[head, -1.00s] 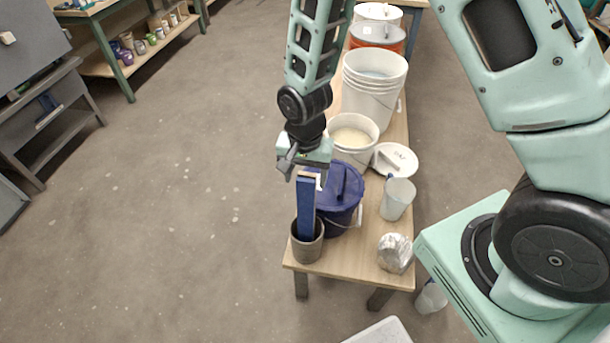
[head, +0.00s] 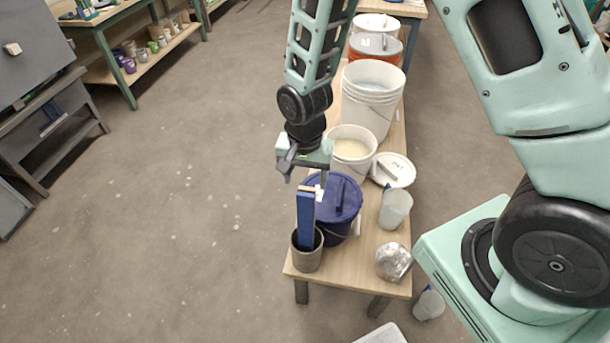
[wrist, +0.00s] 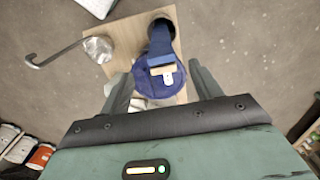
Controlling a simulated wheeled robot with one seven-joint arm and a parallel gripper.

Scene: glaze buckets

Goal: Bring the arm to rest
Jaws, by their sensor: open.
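My gripper (head: 306,176) is open and empty. It hangs over the near end of the long bench, above and apart from a blue stick-like tool (head: 306,218) with a pale tan top end. That tool stands upright in a grey-brown pot (head: 307,256) at the bench's near left corner. In the wrist view my gripper (wrist: 157,84) has its fingers spread, with the blue tool (wrist: 158,48) and a blue-lidded bucket (wrist: 175,80) beyond them. The blue bucket (head: 343,208) stands beside the pot.
The bench (head: 350,270) also bears an open bucket of pale material (head: 352,150), stacked white buckets (head: 372,88), a white lid (head: 397,168), a translucent jug (head: 395,208) and a foil-like lump (head: 393,261). The floor (head: 180,220) to the left is clear.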

